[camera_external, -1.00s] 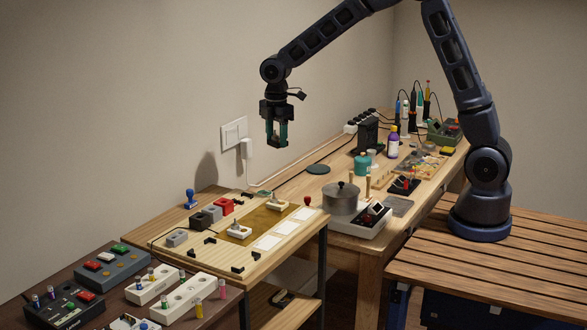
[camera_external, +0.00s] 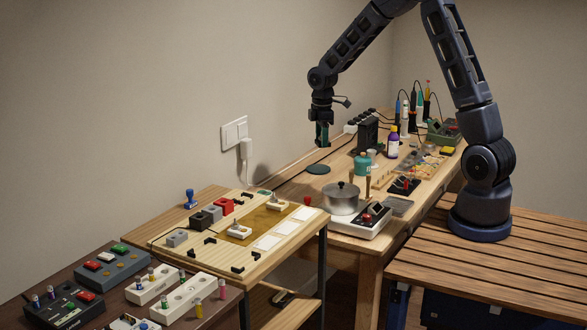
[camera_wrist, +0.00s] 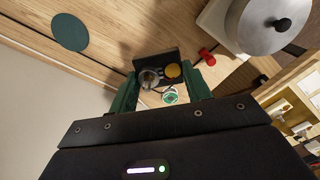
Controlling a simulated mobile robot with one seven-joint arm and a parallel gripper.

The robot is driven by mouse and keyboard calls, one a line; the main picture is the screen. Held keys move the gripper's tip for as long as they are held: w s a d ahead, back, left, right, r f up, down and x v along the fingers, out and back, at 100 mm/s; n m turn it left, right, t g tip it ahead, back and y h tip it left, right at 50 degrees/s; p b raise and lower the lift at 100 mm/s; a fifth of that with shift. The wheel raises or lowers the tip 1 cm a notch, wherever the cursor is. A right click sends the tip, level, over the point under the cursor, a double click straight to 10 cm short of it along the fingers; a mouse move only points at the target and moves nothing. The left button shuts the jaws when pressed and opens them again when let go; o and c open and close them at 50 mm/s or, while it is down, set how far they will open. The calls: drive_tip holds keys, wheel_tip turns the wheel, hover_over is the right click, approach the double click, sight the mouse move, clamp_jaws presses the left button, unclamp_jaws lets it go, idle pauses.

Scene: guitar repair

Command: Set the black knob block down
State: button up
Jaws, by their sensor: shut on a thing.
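My gripper (camera_external: 322,142) is in the air above the bench, left of and above the pot. In the wrist view its two green fingers (camera_wrist: 160,82) are shut on the black knob block (camera_wrist: 142,66), a dark block with a metal knob and a yellow disc on its face. The block is clear of the surface below it. In the external view the block cannot be made out clearly between the fingers.
The bench holds a teal round mat (camera_external: 318,169), a pot (camera_external: 341,198), a teal canister (camera_external: 362,164) and a purple bottle (camera_external: 392,142). Bare wood shows around the mat. A light board (camera_external: 215,258) with small blocks lies at the front left. A wall plug (camera_external: 245,148) is behind.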

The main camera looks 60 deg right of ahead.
sight(321, 196)
wheel_tip(321, 196, down, 19)
drive_tip(key=shift+r, duration=0.2)
idle(0.4)
drive_tip(key=shift+f, duration=0.1)
drive_tip(key=o, duration=1)
drive_tip(key=shift+c, duration=0.2)
